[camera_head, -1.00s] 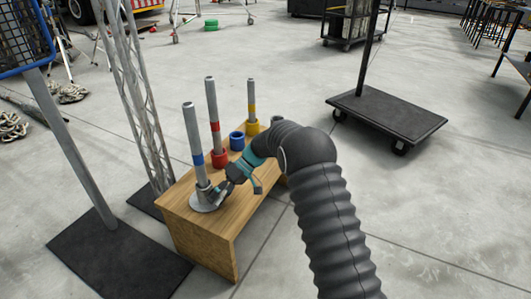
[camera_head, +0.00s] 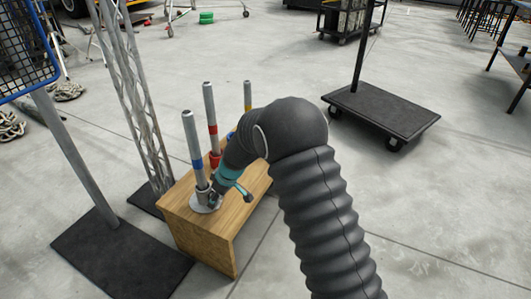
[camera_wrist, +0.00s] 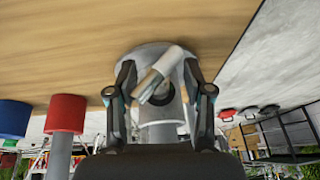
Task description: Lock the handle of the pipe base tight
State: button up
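The grey pipe base (camera_head: 203,208) stands on the near end of the wooden box and holds an upright grey pipe (camera_head: 188,130) with a blue band. In the wrist view, the round flange of the base (camera_wrist: 150,49) is at the top middle. Its handle (camera_wrist: 168,62) is a light grey cylinder, tilted between my fingers. My gripper (camera_wrist: 158,85) is open, with one finger on each side of the handle and gaps visible. In the head view my gripper (camera_head: 216,192) is low beside the base, its tips partly hidden.
The wooden box (camera_head: 235,225) also carries a pipe in a red holder (camera_head: 215,160) and a yellow-banded pipe (camera_head: 247,95), partly behind my arm. A truss tower (camera_head: 135,95) and a dark floor plate (camera_head: 120,255) stand left. A black cart (camera_head: 385,110) is right.

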jog(key=s+d+r+m, duration=0.2)
jog(key=d+r, duration=0.6)
jog(key=r, duration=0.4)
jog(key=s+d+r+m+t, duration=0.1)
jog(key=s+d+r, duration=0.3)
jog(key=d+r, duration=0.5)
jog(key=shift+s+r+m+h+p, duration=0.2)
jog(key=shift+r+m+h+p, duration=0.15)
jog(key=shift+r, duration=1.15)
